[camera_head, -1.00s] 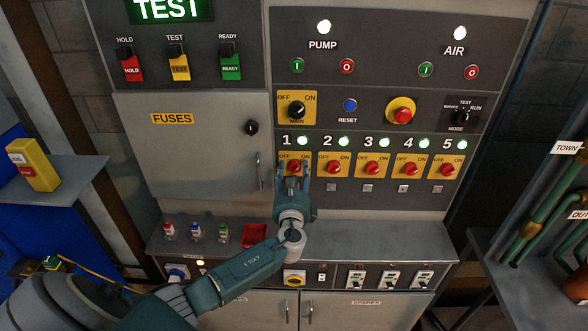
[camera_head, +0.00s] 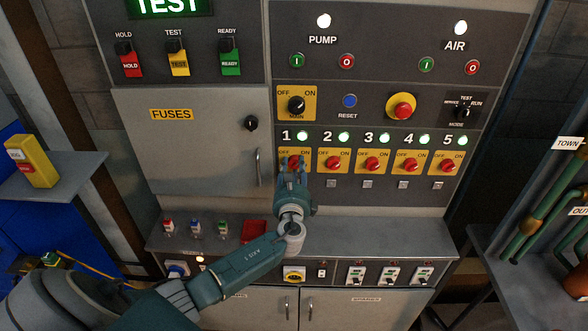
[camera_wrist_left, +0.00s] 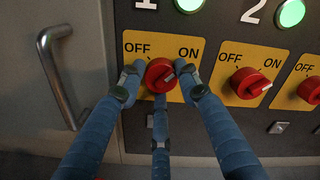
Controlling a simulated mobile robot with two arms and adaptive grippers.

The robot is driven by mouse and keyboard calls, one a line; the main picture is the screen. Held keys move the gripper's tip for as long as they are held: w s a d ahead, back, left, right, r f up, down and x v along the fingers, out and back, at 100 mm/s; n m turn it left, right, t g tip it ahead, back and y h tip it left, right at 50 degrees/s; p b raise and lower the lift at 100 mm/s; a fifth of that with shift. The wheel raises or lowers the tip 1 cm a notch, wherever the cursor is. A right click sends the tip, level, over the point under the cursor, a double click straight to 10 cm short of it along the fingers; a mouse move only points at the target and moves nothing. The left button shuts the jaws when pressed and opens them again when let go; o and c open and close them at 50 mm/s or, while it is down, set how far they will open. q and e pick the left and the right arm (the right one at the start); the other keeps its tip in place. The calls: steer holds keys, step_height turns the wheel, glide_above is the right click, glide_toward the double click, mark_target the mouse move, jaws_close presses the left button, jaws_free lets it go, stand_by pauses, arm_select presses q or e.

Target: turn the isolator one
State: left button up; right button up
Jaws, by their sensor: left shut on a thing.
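Isolator one (camera_head: 294,161) is a red rotary knob on a yellow OFF/ON plate under the number 1. My left gripper (camera_head: 293,167) comes up from below and is shut on this knob. In the left wrist view the gripper (camera_wrist_left: 160,80) has a finger on each side and one below. The green lamp (camera_head: 303,140) above isolator one is lit. My right gripper is not in view.
Isolator two (camera_head: 333,163) is close on the right, with several similar knobs beyond it. The fuse door's handle (camera_head: 258,168) stands out just left of my gripper. A shelf (camera_head: 360,240) juts out below. The MAIN switch (camera_head: 296,104) is above.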

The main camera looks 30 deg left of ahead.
arm_select(q)
steer(key=n+b, duration=1)
steer(key=b, duration=0.1)
steer(key=shift+a+f, duration=0.15)
steer(key=n+b, duration=0.2)
steer(key=n, duration=0.1)
steer(key=shift+n+b, duration=0.35)
steer(key=shift+n, duration=0.05)
steer(key=shift+n+b, duration=1.05)
steer(key=shift+n, duration=0.75)
steer(key=o, duration=0.8)
steer(key=shift+c, duration=0.2)
steer(key=o, duration=0.4)
steer(key=shift+s, duration=0.1)
steer(key=shift+c, duration=0.2)
steer(key=shift+a, duration=0.15)
